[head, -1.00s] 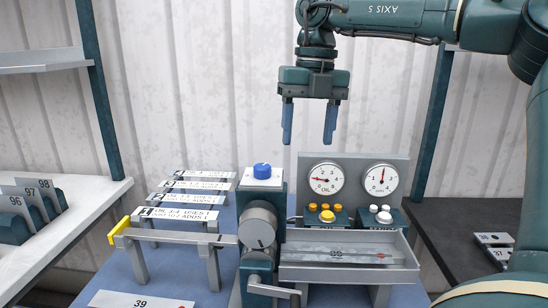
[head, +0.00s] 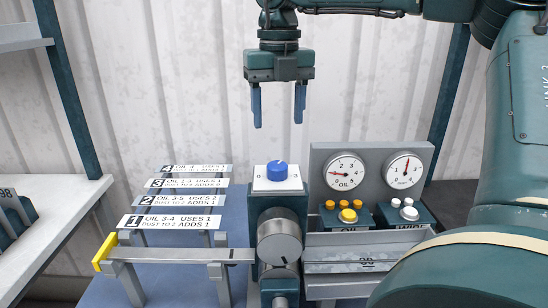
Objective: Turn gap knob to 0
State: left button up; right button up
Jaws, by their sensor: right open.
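My left gripper is not in view.
Right of the post stands a panel with an oil gauge (head: 345,172) and a second gauge (head: 404,170), with yellow and white buttons below. Labelled plates (head: 170,222) and a yellow-ended bar (head: 105,252) lie to the left. My right arm covers the lower right.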

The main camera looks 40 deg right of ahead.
aim_at(277, 164)
notch_tip(277, 164, down, 10)
jog(key=shift+w+f+p, duration=0.1)
jog(key=shift+w+p, duration=0.05)
jog(key=shift+p, duration=0.3)
jog(key=c, duration=1)
